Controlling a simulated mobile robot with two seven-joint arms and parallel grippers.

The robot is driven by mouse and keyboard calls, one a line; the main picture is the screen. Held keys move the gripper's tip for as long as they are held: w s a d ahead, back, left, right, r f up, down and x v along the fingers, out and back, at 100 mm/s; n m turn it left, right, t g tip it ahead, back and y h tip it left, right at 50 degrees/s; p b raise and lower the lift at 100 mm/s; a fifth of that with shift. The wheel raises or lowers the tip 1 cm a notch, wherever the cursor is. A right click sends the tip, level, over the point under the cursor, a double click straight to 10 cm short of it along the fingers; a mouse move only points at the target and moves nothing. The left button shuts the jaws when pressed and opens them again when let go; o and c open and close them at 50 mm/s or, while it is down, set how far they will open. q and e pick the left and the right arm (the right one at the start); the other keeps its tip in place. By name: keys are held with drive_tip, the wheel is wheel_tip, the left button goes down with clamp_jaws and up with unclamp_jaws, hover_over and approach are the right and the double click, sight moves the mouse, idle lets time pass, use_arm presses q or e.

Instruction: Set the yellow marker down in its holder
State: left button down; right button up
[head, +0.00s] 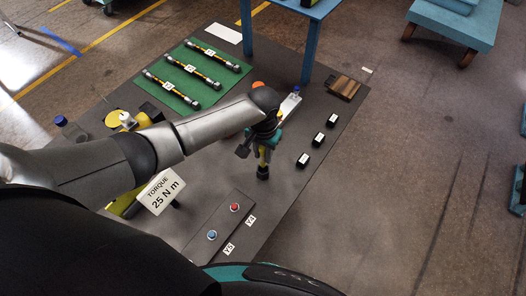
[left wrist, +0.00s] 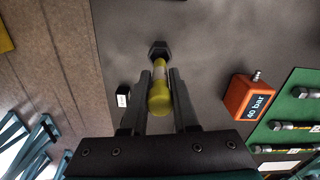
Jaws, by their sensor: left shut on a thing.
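The yellow marker (head: 263,156) stands near the middle of the table in the head view. In the left wrist view it is a yellow cylinder (left wrist: 160,98) with a pale band further along. My left gripper (head: 265,147) is shut on it, one finger on each side, and it also shows in the left wrist view (left wrist: 160,78). A black hexagonal piece (left wrist: 159,49) is at the marker's far end, low in the head view (head: 263,172). I cannot tell whether this is the holder or part of the marker. My right gripper is not in view.
Several small black blocks (head: 303,160) with white labels stand to the right. An orange 40 bar box (left wrist: 249,97) shows in the wrist view. A button panel (head: 222,223) is in front.

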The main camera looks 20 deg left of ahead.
sight(263, 162)
use_arm(q)
drive_tip(key=shift+f+b, duration=1.6)
drive_tip(key=shift+f, duration=0.85)
drive_tip(key=c, duration=0.6)
unclamp_jaws()
drive_tip(key=shift+r, duration=0.15)
wheel_tip(263, 162, up, 15)
drive_tip(key=shift+r+p, duration=0.1)
drive_tip(key=shift+p, duration=0.8)
